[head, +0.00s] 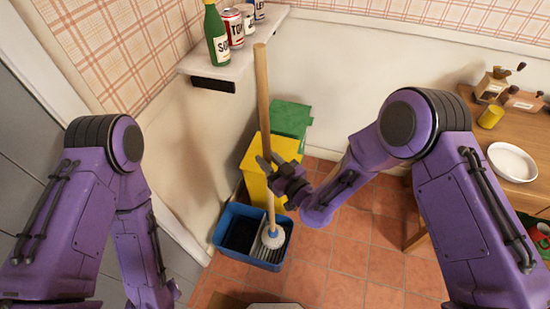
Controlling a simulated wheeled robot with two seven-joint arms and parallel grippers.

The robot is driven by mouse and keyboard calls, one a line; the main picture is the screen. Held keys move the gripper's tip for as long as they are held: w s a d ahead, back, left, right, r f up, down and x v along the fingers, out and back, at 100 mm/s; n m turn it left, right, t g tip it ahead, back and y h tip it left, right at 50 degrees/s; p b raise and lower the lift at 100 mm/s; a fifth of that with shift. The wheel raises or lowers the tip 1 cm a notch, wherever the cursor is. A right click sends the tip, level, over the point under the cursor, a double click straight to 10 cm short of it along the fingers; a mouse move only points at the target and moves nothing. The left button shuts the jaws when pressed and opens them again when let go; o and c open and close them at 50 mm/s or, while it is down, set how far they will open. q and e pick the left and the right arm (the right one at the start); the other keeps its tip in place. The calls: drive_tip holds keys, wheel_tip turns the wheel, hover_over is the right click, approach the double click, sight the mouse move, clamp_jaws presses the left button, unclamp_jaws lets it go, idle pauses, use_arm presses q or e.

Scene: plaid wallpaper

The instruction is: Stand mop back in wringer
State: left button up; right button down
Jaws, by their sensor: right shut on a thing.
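The mop (262,95) has a long wooden handle and a white head (272,237) with a blue collar. It stands nearly upright, leaning slightly, in the middle of the head view. My right gripper (271,168) is shut on the mop handle partway down. The blue bucket (222,243) with a grey slatted wringer (266,254) stands on the floor below. The mop head shows over the wringer side; I cannot tell whether it touches the slats. My left arm hangs at the left, and its gripper is at the lower edge, too unclear to read.
A yellow bin (254,185) and a green bin (291,118) stand right behind the bucket. A wall shelf (252,51) with a green bottle (216,35) and cans is close to the handle's top. A wooden table (450,187) stands at right. Tiled floor is clear between.

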wheel_tip(320, 180, down, 8)
drive_tip(key=b, duration=0.6)
drive_tip(key=shift+r, duration=0.25)
drive_tip(key=shift+f+b, duration=0.65)
drive_tip(key=shift+b, duration=0.15)
idle(1.6)
drive_tip(key=c, duration=0.8)
unclamp_jaws()
drive_tip(key=shift+f, duration=0.1)
drive_tip(key=b+v, duration=0.2)
drive_tip(key=v, duration=0.8)
drive_tip(key=shift+s+d+b, duration=0.2)
drive_tip(key=shift+d+b, duration=0.1)
